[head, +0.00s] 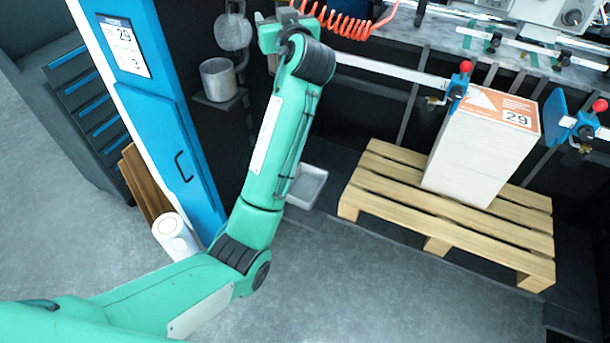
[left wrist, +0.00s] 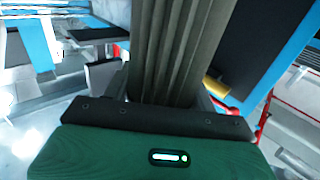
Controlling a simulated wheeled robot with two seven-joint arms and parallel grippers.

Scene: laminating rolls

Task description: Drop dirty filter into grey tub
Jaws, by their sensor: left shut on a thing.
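A dark grey pleated filter (left wrist: 180,50) fills the upper middle of the left wrist view. My left gripper (left wrist: 165,105) is shut on it, and the filter stands out away from the palm. In the head view my left arm reaches up to the top edge, where the wrist is; the fingers and the filter cannot be made out there. A light grey, shallow open tub (head: 307,187) sits on the floor just right of my left forearm, which partly covers it. My right gripper is not in view.
A wooden pallet (head: 440,214) with a tall white stack (head: 478,155) stands at right. A blue cabinet door (head: 165,130) and a metal cup (head: 218,80) on a bracket are left of the arm. A white roll (head: 172,232) stands near the cabinet. Orange coiled hose (head: 345,25) hangs above.

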